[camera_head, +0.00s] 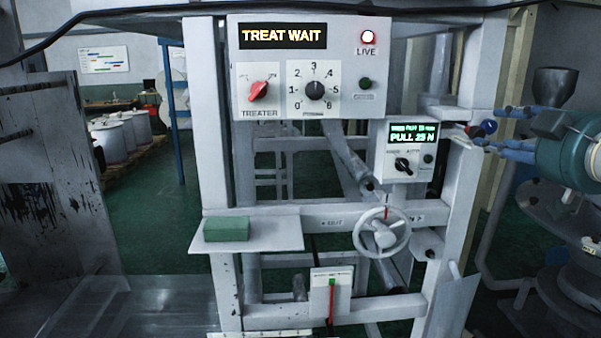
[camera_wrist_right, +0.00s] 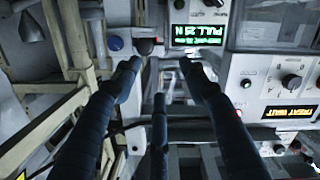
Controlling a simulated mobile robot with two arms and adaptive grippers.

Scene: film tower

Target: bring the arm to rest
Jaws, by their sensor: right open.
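My right gripper (camera_head: 496,129) reaches in from the right edge in the head view, its blue fingers spread and empty. I cannot tell whether a fingertip touches anything. The small display (camera_head: 414,133) reads PULL 25 N. My left gripper is not in view.
A control box (camera_head: 350,108) reading TREAT WAIT has a red switch and a numbered dial. Below are a handwheel (camera_head: 381,232), a shelf (camera_head: 270,236) with a green block (camera_head: 226,228), and a red lever (camera_head: 331,300). A funnel-topped machine (camera_head: 553,88) stands at right.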

